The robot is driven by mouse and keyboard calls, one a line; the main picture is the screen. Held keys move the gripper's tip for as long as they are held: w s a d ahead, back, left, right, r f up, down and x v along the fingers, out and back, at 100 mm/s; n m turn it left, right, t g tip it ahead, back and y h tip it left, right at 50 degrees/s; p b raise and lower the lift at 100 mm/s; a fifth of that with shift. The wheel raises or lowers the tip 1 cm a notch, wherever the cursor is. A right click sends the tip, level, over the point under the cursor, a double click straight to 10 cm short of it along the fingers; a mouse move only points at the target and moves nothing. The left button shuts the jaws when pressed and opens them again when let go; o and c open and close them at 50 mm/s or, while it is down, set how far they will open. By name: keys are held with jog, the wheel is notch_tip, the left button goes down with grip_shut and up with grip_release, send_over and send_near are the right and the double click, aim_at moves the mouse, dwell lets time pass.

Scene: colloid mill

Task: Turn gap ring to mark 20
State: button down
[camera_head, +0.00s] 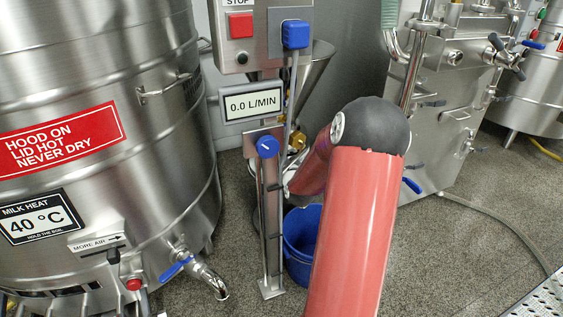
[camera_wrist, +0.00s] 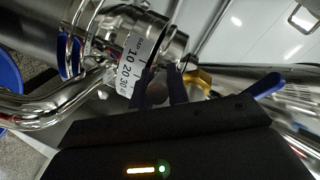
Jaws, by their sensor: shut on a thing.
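The gap ring (camera_wrist: 172,40) is a shiny metal ring in the upper middle of the wrist view. A white scale label (camera_wrist: 133,58) beside it reads GAP, 10, 20, 30 and a partly covered 40. My gripper (camera_wrist: 161,76) is at the ring's lower edge, its two dark fingers shut on a part of the ring close to the high end of the scale. The gripped part is mostly hidden by the fingers, and I cannot tell which mark the ring points to. In the head view my arm hides the ring and gripper.
A steel tank (camera_head: 90,130) stands at left with a tap (camera_head: 205,277). A post with a blue knob (camera_head: 266,147) and a blue bucket (camera_head: 300,235) are beside my arm. A blue-handled valve (camera_wrist: 265,85) and a brass fitting (camera_wrist: 198,78) lie close right of my fingers.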

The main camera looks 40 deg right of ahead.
jog(key=c, duration=1.4)
grip_release()
jog(key=shift+o, duration=0.2)
jog(key=shift+d, duration=0.1)
